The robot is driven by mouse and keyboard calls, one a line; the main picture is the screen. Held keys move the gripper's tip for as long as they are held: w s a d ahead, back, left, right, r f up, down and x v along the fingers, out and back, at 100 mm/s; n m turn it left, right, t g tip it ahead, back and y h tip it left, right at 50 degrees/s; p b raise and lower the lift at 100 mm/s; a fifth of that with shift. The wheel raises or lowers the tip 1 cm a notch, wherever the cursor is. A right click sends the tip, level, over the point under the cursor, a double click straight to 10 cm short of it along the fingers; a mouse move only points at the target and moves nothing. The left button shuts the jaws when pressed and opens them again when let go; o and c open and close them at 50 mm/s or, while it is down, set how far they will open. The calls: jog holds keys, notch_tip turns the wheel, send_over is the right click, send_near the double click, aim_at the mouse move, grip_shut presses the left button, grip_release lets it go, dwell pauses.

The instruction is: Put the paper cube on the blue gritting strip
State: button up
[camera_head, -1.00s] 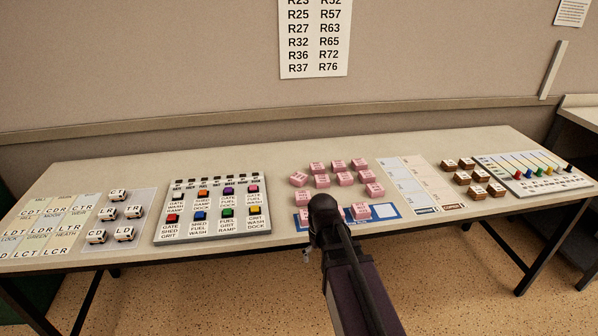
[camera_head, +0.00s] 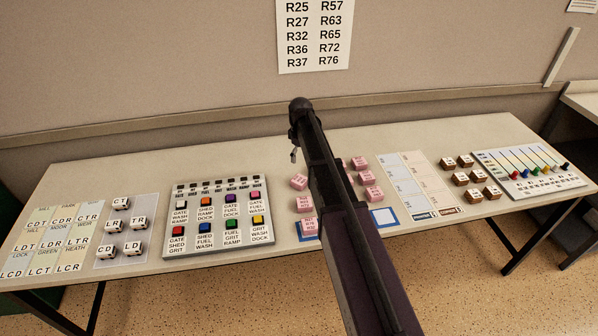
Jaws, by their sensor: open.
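Several pink cubes (camera_head: 304,204) with small printed labels stand on the table, right of its middle. I cannot read the labels well enough to tell which is the paper cube. The blue strip (camera_head: 397,222) with white squares lies along the table's front edge. A pink cube (camera_head: 308,226) stands at its left end; the white square to the right of my arm is bare. My arm crosses in front and hides the strip's middle and some cubes. My gripper (camera_head: 294,153) is up and beyond the cubes, small in view, open, with nothing seen in it.
Right are white charts (camera_head: 425,185), brown blocks (camera_head: 474,195) and a slider board (camera_head: 535,180). The wall rises behind the table.

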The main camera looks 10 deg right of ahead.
aim_at(299, 180)
jog(key=shift+w+r, duration=0.2)
jog(key=shift+w, duration=0.25)
jog(key=shift+f, duration=0.15)
notch_tip(299, 180, down, 8)
jog(key=b, duration=0.8)
jog(key=shift+f+b, duration=0.15)
jog(key=shift+b, duration=0.15)
jog(key=shift+f, duration=0.1)
jog(key=shift+a+f+b, duration=0.1)
jog(key=shift+f+b, duration=2.4)
jog(key=shift+b, duration=0.1)
jog(key=shift+s, duration=0.1)
jog(key=c, duration=1.1)
jog(key=shift+c, duration=0.3)
